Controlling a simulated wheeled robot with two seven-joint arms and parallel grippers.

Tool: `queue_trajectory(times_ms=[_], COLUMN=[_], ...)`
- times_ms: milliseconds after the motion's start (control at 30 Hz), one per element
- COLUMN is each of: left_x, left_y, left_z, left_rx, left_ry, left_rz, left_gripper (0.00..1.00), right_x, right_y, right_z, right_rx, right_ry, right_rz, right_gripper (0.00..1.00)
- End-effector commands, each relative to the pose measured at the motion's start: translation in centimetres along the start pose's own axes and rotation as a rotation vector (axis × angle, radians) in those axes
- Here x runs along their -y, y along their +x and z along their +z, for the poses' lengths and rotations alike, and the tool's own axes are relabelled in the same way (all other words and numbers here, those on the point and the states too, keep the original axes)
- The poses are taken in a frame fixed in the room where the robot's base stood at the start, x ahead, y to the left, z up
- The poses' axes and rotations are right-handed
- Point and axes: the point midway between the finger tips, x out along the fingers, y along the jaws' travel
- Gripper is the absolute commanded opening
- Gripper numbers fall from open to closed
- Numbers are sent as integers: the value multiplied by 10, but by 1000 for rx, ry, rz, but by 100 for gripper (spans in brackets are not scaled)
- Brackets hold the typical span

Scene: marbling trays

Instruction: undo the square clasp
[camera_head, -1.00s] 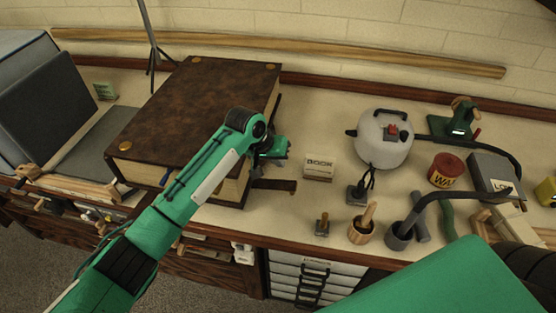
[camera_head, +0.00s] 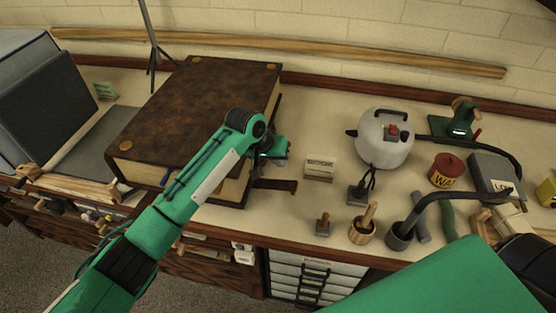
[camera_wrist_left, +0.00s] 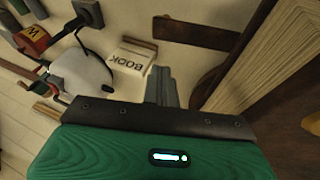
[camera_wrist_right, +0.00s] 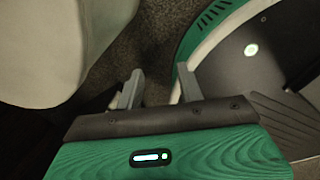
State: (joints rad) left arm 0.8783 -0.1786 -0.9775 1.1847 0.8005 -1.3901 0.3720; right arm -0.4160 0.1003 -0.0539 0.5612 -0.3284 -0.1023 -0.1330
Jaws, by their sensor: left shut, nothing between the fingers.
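A large brown book (camera_head: 205,95) with brass corners lies shut on the bench. A dark strap (camera_head: 275,185) sticks out from its right side near the front corner. In the left wrist view the strap (camera_wrist_left: 195,32) stands out from the page block (camera_wrist_left: 280,60). I cannot make out a square clasp; part of the book's right side is hidden by my left arm. My left gripper (camera_head: 284,153) is shut and empty beside the book's right side; its fingers (camera_wrist_left: 160,85) are together in the left wrist view. My right gripper (camera_wrist_right: 160,88) is open and empty, away from the book.
Right of the left gripper stand a small box (camera_head: 320,168), a white pot (camera_head: 383,140), a red tin (camera_head: 446,170) and a mortar (camera_head: 362,232). A grey case (camera_head: 50,95) is at the left.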

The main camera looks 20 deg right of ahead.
Motion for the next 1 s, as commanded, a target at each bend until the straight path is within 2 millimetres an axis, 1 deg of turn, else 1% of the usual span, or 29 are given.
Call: queue_trajectory(times_ms=[33,67,100,200,300,333,433,600,767,1000], left_x=[0,0,0,0,0,0,-1,0,1,1], left_y=[0,0,0,0,0,0,0,2,4,2], left_z=[0,0,0,0,0,0,0,1,2,1], left_rx=[0,0,0,0,0,0,1,1,0,0], left_ry=[0,0,0,0,0,0,-1,-1,0,0], left_rz=[0,0,0,0,0,0,1,1,0,0], left_gripper=[0,0,0,0,0,0,0,0,0,0], right_x=[-3,-2,-3,-2,0,0,0,-1,-1,-1], right_y=[3,4,5,5,5,5,0,-10,-8,-7], right_z=[-29,-42,-60,-94,-116,-121,-128,-130,-130,-130], right_rx=[-22,-28,-40,-59,-70,-72,-75,-75,-75,-76], right_ry=[63,99,147,239,300,311,336,342,341,340], right_rz=[-7,-13,-22,-47,-67,-71,-79,-81,-81,-80], right_gripper=[38,38,38,38,38,38,38,38,38,38])
